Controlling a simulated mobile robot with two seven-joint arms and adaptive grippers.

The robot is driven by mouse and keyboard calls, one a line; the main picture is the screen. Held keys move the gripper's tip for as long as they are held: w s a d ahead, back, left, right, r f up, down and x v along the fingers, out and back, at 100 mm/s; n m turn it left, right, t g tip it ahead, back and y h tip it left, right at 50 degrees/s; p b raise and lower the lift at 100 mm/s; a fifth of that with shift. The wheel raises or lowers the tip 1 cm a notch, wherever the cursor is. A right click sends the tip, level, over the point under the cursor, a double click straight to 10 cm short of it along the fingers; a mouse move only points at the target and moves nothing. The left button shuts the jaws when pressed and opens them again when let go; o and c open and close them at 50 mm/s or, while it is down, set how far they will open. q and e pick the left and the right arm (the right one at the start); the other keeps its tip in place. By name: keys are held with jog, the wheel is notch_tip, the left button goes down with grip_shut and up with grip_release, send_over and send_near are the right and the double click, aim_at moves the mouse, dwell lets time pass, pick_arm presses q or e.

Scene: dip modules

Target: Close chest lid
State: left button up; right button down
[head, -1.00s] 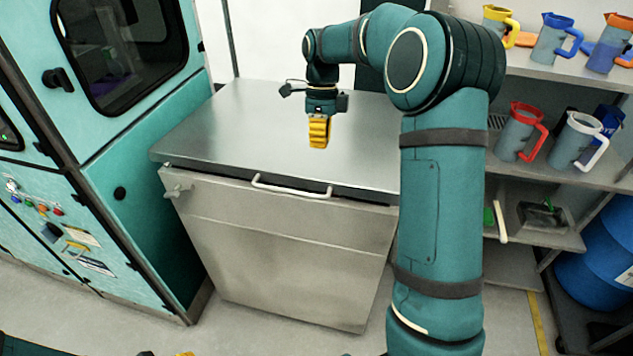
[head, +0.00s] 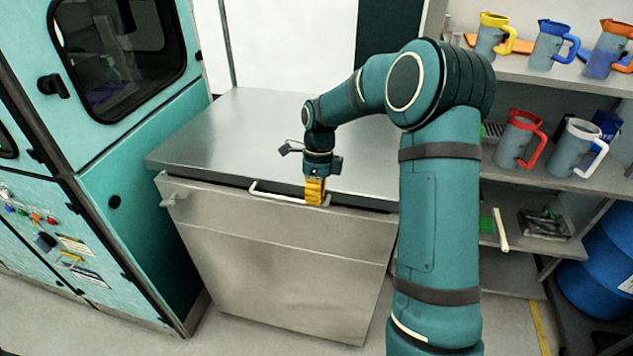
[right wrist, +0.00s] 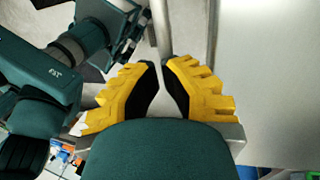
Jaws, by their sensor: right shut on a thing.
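The chest (head: 280,270) is a grey metal box with a large flat lid (head: 230,130) on top. The lid lies almost flat, with a dark gap under its front edge. A white bar handle (head: 275,193) runs along the front edge. My right gripper (head: 314,200), with yellow fingers, is at the right part of this handle and shut on it. In the right wrist view the yellow fingers (right wrist: 162,75) are close together, with the bar running up from between them. Their exact contact with the bar is partly hidden. My left gripper is out of view.
A teal machine cabinet (head: 130,200) stands close on the left of the chest. On the right, a shelf rack (head: 555,180) holds several jugs, with a blue barrel (head: 590,270) beside it. Floor (head: 235,335) shows in front of the chest.

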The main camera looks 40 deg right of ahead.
jog(key=shift+f, duration=0.3)
